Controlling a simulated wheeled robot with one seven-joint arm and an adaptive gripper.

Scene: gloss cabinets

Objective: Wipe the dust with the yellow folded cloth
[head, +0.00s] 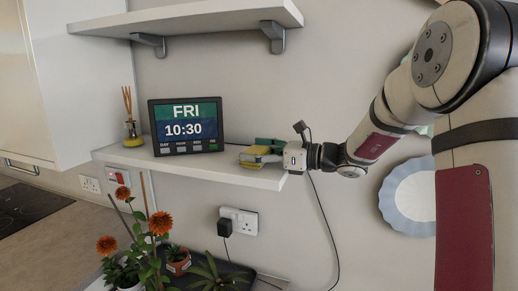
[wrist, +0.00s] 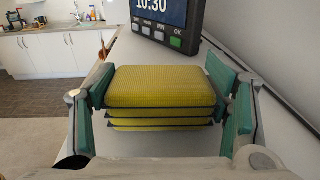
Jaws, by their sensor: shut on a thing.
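The yellow folded cloth (wrist: 155,86) lies between the fingers of my gripper (wrist: 163,110) in the wrist view. It is a stack of several yellow layers with dark edges. My gripper's green-padded fingers are shut on its left and right sides. In the head view my gripper (head: 262,153) and the cloth (head: 248,158) are at the right end of the lower white shelf (head: 190,165). I cannot tell whether the cloth touches the shelf. I cannot make out any dust in either view.
A digital clock (head: 184,127) stands on the shelf left of my gripper. A reed diffuser (head: 132,125) stands at the shelf's left end. An upper shelf (head: 190,18) hangs above. Potted plants with orange flowers (head: 160,223) stand below. A black cable (head: 325,218) hangs below my gripper.

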